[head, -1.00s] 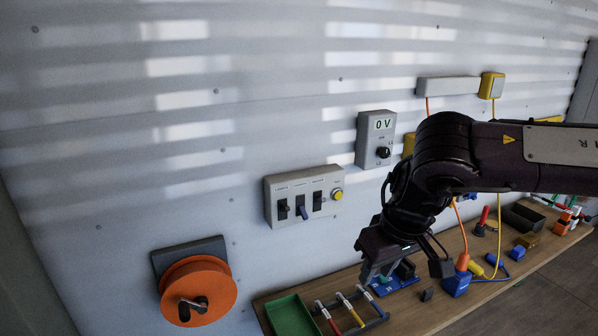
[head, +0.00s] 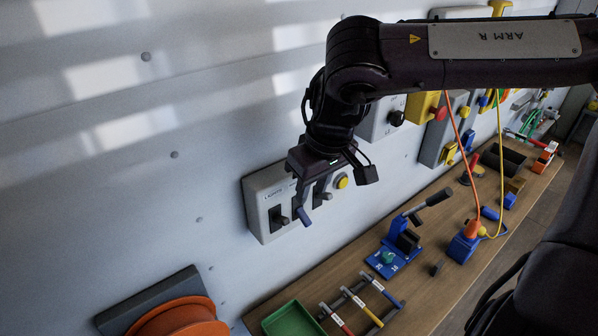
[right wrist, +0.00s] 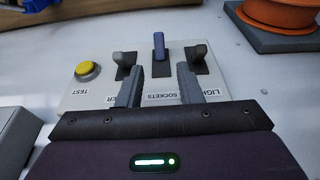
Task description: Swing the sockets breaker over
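A grey breaker panel (head: 260,222) on the wall has three levers and a yellow button. Its middle lever, labelled SOCKETS, is blue (head: 304,216) and points downward in the head view. The right wrist view shows the panel upside down, with the blue lever (right wrist: 159,58) between two dark levers. My right gripper (head: 312,188) is in front of the panel, open and empty. In the right wrist view its two fingers (right wrist: 158,80) stand either side of the blue lever's line, apart from it. The gripper hides part of the panel. My left gripper is not in view.
An orange wheel (head: 175,318) on a grey plate is at lower left. The bench (head: 455,290) below holds a green tray (head: 292,322), a rack of coloured tools and a blue clamp-like fixture (head: 392,262). Orange and yellow cables hang to the right.

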